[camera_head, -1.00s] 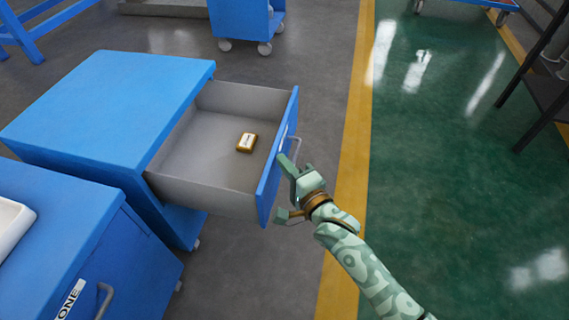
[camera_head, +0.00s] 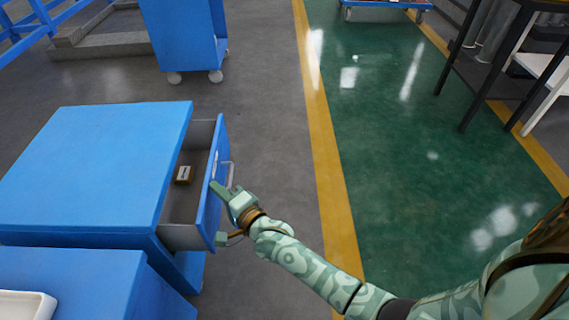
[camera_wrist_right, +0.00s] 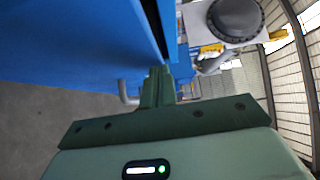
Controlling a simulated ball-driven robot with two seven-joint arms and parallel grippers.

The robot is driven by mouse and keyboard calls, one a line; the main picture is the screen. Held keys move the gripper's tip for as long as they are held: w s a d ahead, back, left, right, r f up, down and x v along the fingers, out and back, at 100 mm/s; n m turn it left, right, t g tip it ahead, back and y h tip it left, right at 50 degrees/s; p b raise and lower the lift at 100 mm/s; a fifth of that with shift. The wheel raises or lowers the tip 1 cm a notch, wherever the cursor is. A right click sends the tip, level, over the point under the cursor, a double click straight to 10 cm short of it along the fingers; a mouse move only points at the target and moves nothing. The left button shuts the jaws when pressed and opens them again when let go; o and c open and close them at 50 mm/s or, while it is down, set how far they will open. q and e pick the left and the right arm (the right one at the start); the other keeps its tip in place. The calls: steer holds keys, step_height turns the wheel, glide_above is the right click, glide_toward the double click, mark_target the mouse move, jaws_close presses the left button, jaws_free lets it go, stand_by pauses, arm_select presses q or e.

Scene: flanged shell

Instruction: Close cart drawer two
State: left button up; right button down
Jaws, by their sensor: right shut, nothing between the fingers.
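The blue cart (camera_head: 95,165) stands at the left in the head view. Its drawer (camera_head: 208,180) is partly open to the right, with a grey inside and a blue front with a bar handle. My right gripper (camera_head: 220,212) is shut and empty at the outer face of the drawer front, by the handle. In the right wrist view its shut fingers (camera_wrist_right: 158,80) point at the blue drawer front (camera_wrist_right: 80,50); whether they touch it is hard to tell. My left gripper is not in view.
A second blue cart (camera_head: 85,275) with a white tray (camera_head: 25,306) stands in front at the lower left. Another blue cart (camera_head: 185,35) stands at the back.

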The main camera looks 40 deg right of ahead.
mark_target(207, 197)
steer(key=a, duration=0.1)
steer(key=w+a, duration=0.2)
steer(key=shift+w+a+f, duration=0.1)
steer(key=shift+w+a, duration=0.15)
steer(key=shift+a, duration=0.15)
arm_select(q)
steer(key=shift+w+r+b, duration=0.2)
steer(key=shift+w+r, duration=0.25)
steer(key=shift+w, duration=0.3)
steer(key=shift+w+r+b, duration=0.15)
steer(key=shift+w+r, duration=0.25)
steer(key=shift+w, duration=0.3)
arm_select(e)
steer(key=shift+w+a, duration=0.45)
steer(key=shift+a, duration=0.15)
steer(key=shift+s, duration=0.1)
